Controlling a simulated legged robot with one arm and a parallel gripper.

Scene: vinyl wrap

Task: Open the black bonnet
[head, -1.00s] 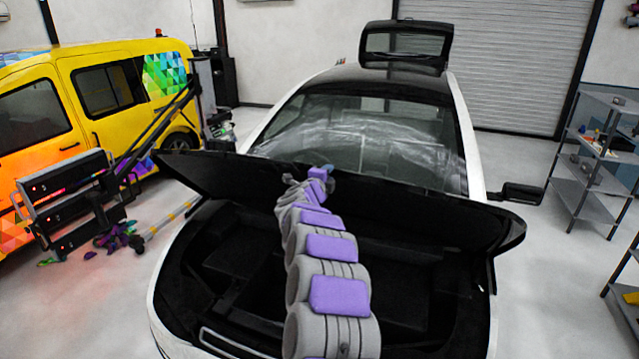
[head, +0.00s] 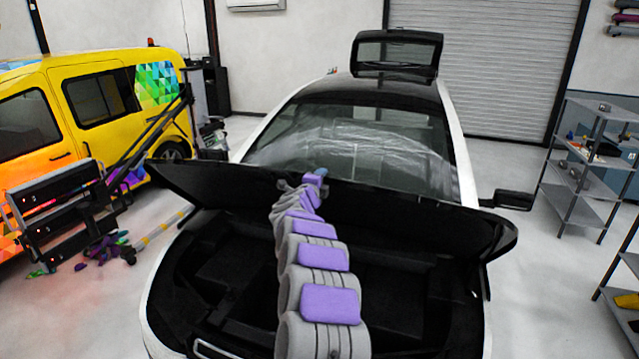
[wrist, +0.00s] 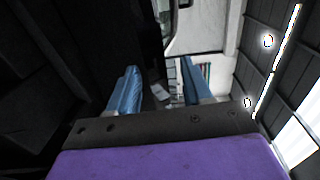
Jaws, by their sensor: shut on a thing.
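The black bonnet (head: 420,217) is partly raised at the front of the white car with a black roof (head: 400,92). Its dark underside faces me, and the front bay (head: 390,290) is exposed below it. My arm reaches over the bay to the bonnet's middle. My gripper (head: 318,174) is small there, and its fingers are hard to make out. In the wrist view, the two blue fingers of my gripper (wrist: 160,63) stand apart with a dark panel edge between them. The exact contact is hard to see in the dark.
A yellow van (head: 90,110) stands at the left. A black stand with panels (head: 60,205) is beside the car's left front. Metal shelves (head: 590,160) stand at the right. The rear hatch (head: 397,52) is up. Clear floor lies right of the car.

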